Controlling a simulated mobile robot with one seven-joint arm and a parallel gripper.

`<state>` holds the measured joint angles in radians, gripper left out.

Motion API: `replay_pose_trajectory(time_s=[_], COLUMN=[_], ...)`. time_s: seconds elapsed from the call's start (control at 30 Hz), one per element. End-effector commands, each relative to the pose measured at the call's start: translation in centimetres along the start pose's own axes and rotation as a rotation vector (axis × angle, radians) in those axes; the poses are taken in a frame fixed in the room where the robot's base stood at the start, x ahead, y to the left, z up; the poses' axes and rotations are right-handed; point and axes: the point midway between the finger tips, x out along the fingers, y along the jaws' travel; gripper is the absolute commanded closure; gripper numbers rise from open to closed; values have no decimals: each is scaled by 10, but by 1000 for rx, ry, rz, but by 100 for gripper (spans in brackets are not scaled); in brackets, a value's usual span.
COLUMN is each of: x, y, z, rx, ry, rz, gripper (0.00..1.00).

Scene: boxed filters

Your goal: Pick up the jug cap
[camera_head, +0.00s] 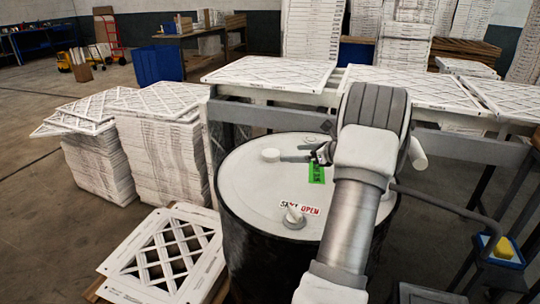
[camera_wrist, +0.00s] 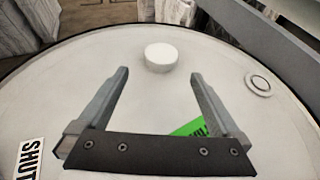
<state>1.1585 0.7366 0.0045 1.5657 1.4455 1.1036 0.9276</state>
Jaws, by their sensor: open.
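The jug cap (camera_head: 270,155) is a small white round cap on the pale top of a dark drum (camera_head: 235,185), toward its left far side. It also shows in the wrist view (camera_wrist: 160,56), upright, just ahead of the fingertips and roughly centred between them. My gripper (camera_head: 290,158) reaches in from the right, close to the cap. In the wrist view my gripper (camera_wrist: 160,75) has its two grey fingers wide apart with nothing between them. In the head view my arm hides part of the drum top.
A knob (camera_head: 294,216) with a SHUT/OPEN label stands at the drum's near side. A green label (camera_head: 316,172) lies under my gripper. A metal frame with boxed filters (camera_head: 270,73) runs behind the drum. Filter stacks (camera_head: 160,150) stand left. A flat ring (camera_wrist: 259,84) sits right of the cap.

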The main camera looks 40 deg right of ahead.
Motion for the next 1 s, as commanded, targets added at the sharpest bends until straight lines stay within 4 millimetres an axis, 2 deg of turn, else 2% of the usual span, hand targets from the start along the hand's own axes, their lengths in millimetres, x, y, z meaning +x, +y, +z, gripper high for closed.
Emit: replay_pose_trajectory(time_s=[0.03, 0.2, 0.37, 0.63, 0.73, 0.97, 1.0], x=[12, 41, 56, 94, 101, 101, 101], y=[1, 1, 1, -3, -3, -3, -3], z=[-2, -2, -2, -2, -1, -1, -1], rx=[-1, -2, -2, -4, -3, -3, -3], ry=[1, 1, 2, 1, 1, 1, 1], rz=[4, 4, 3, 3, 3, 2, 2], gripper=[0, 0, 0, 0, 0, 0, 5])
